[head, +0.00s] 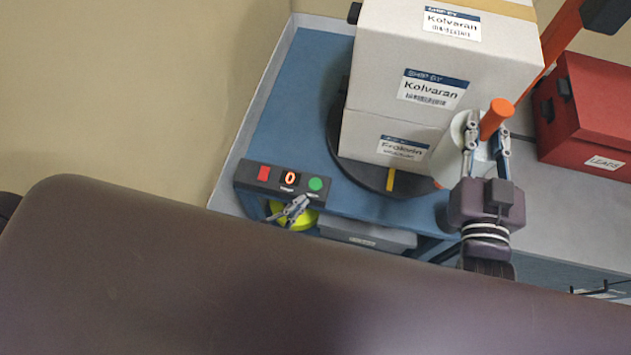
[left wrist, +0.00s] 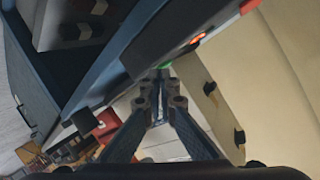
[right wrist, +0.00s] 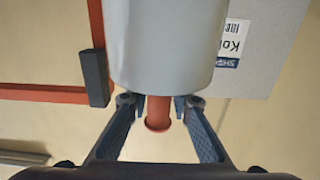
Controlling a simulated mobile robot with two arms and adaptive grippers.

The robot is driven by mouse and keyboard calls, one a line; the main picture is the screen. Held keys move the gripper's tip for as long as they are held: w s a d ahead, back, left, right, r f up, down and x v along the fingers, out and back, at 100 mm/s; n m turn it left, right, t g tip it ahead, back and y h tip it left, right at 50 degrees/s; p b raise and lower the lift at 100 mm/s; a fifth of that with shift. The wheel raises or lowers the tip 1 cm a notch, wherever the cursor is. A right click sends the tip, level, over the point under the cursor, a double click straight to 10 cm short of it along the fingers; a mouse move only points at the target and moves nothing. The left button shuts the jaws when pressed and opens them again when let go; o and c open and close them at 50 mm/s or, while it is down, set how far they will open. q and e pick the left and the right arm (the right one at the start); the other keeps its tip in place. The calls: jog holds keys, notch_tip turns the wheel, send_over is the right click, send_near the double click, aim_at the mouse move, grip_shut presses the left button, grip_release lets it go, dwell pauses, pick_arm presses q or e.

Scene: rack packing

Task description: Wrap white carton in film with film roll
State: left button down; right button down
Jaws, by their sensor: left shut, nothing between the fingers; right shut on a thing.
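White cartons (head: 400,120) are stacked on a dark round turntable (head: 338,165), with "Kolvaran" and "Frolvein"-like labels on their faces. The pale film roll (head: 447,150) with an orange handle (head: 496,117) is beside the stack's right side. My right gripper (head: 487,130) is shut on it; the right wrist view shows the roll (right wrist: 165,45) above the fingers and the reddish handle end (right wrist: 158,113) between them. My left gripper (head: 300,203) is shut and empty at the front of the control box (head: 262,190). The left wrist view shows the green button (left wrist: 195,66) near its fingertips.
The control box carries a red button, an orange "0" display and a green button (head: 315,184). A red "LEADS" box (head: 590,110) stands on the grey surface at right. An orange post (head: 562,32) rises behind the roll.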

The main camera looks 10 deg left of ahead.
pick_arm(q)
notch_tip(320, 180, up, 4)
jog(key=w+n, duration=0.1)
jog(key=w, duration=0.2)
notch_tip(320, 180, up, 7)
jog(key=n+g+y, duration=0.2)
jog(key=n+g, duration=0.2)
jog(key=n, duration=1.1)
send_over(313, 186)
jog(key=shift+w+d, duration=0.1)
jog(key=shift+f, duration=0.15)
jog(key=shift+f, duration=4.3)
jog(key=shift+f, duration=0.1)
jog(key=shift+f, duration=0.3)
